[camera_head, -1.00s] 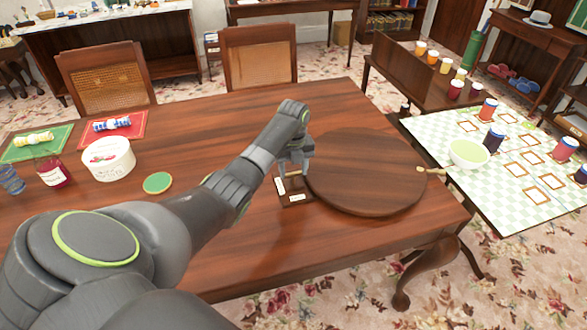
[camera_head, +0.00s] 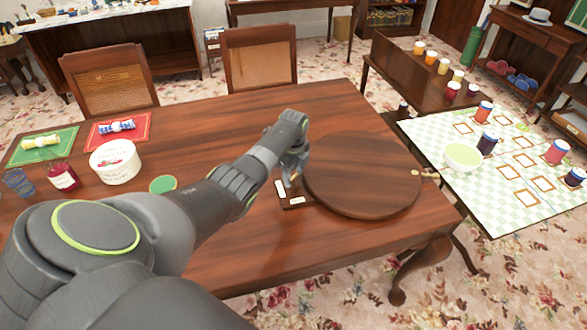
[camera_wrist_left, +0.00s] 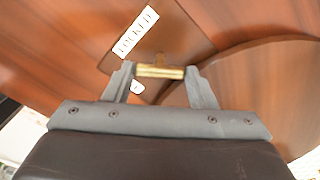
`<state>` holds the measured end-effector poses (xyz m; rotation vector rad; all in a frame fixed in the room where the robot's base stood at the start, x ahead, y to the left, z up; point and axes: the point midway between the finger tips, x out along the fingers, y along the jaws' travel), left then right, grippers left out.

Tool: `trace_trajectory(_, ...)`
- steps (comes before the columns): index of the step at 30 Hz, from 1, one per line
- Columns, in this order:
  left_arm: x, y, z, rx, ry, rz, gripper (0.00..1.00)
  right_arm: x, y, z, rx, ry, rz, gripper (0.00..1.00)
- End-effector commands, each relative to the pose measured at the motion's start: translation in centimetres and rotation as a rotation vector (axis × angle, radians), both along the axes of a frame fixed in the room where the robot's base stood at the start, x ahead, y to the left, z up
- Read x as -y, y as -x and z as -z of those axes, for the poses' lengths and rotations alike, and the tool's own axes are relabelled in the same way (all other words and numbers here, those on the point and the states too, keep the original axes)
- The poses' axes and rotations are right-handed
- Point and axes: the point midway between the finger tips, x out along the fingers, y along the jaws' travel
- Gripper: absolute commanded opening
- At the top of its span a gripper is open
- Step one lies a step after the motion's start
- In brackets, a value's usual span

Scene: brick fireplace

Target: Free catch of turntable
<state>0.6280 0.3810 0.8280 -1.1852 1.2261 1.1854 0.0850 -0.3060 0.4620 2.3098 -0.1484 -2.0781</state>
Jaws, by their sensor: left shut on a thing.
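The turntable (camera_head: 362,175) is a round dark wooden disc lying on the wooden table near its right end. Beside its left edge is the catch's dark base plate (camera_head: 296,206) with white labels. In the left wrist view one label (camera_wrist_left: 136,30) reads LOCKED; a second label (camera_wrist_left: 137,88) is mostly hidden. My left gripper (camera_head: 291,178) is down at the plate. In the left wrist view its fingers are shut on the brass catch (camera_wrist_left: 160,72), one at each end of the bar. My right gripper is not in view.
A small brass-coloured piece (camera_head: 424,174) sticks out at the turntable's right edge. A checked side table (camera_head: 490,212) with a bowl (camera_head: 462,157) and jars is at right.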

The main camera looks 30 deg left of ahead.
Motion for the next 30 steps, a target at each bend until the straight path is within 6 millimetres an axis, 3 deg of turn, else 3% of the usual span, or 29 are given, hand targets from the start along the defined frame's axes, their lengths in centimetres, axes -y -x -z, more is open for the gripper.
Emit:
trace_trajectory(18, -0.1, -0.1, -0.3, 0.003, -0.004, -0.576, 0.28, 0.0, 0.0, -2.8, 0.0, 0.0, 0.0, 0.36)
trace_trajectory(30, -0.1, -0.1, -0.2, 0.004, -0.003, -0.834, 0.28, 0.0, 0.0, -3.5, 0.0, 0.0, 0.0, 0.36)
